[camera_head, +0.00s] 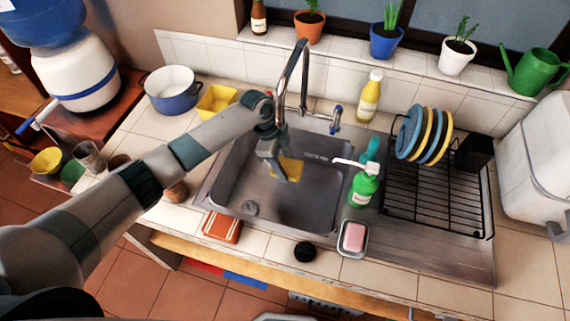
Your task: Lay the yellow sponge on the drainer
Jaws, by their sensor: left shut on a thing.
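The yellow sponge (291,168) is in the sink basin area, partly hidden behind my left gripper. My left gripper (284,176) reaches down into the sink (300,208) and is shut on the sponge. I cannot tell whether the sponge touches the basin floor. The drainer (430,199) is a black wire rack to the right of the sink. Several blue and yellow plates (412,132) stand upright at its back left, and its front part is bare. My right gripper is not in view.
The tap (304,75) rises behind the sink, close to my left arm. A green soap bottle (363,188) with a white pump stands between sink and drainer. A soap dish (352,240) with pink soap is in front. A black holder (474,153) is at the rack's back right.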

